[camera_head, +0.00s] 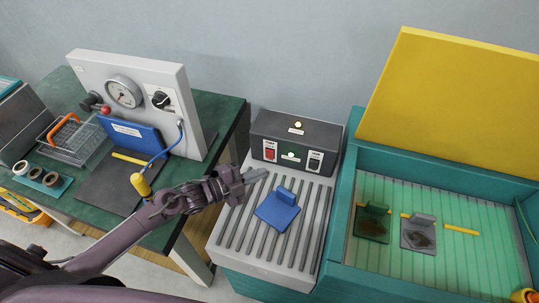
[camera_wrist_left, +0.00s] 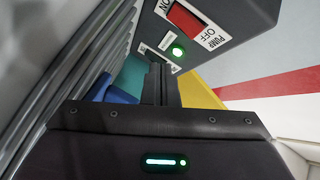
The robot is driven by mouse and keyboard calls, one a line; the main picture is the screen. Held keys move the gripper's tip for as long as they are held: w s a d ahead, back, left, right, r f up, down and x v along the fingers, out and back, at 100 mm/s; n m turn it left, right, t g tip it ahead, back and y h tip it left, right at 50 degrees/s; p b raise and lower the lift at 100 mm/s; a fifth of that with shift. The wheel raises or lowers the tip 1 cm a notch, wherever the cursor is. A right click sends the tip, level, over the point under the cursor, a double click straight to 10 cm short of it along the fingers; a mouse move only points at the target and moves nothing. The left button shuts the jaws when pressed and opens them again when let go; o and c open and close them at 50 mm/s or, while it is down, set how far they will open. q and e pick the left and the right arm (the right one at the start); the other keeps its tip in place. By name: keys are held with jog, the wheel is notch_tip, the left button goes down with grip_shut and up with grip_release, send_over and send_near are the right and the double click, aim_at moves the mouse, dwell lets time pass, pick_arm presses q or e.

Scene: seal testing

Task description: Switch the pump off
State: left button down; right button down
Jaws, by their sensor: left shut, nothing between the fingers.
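The dark control box (camera_head: 298,133) stands at the back of the grey ribbed bench. On its front is a red rocker switch (camera_head: 270,150) at left, a lit green lamp (camera_head: 291,155) and a black switch (camera_head: 315,160) at right. In the left wrist view the red switch (camera_wrist_left: 184,20) sits on a white plate marked ON, OFF and PUMP, beside the lit green lamp (camera_wrist_left: 177,52). My left gripper (camera_head: 256,176) is shut and empty, just in front of and below the box. Its fingers (camera_wrist_left: 160,82) appear apart from the switch. My right gripper is out of view.
A blue block-like piece (camera_head: 278,208) lies on the ribbed bench (camera_head: 240,236) near my left gripper. To the right is a teal tank (camera_head: 338,235) with a raised yellow lid (camera_head: 455,95). To the left is a gauge panel (camera_head: 130,75) on a green table.

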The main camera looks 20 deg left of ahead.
aim_at(270, 155)
pick_arm(q)
jog(key=shift+w+d+r+b, duration=0.15)
jog(key=shift+w+b, duration=0.7)
jog(key=shift+w, duration=1)
jog(key=shift+r, duration=0.1)
jog(key=shift+w, duration=0.15)
dwell(0.4)
jog(key=shift+w, duration=0.35)
jog(key=shift+w+b, duration=0.3)
jog(key=shift+b, duration=0.2)
dwell(0.5)
jog(key=shift+r, duration=0.1)
jog(key=shift+s+p, duration=0.4)
jog(key=shift+s, duration=0.4)
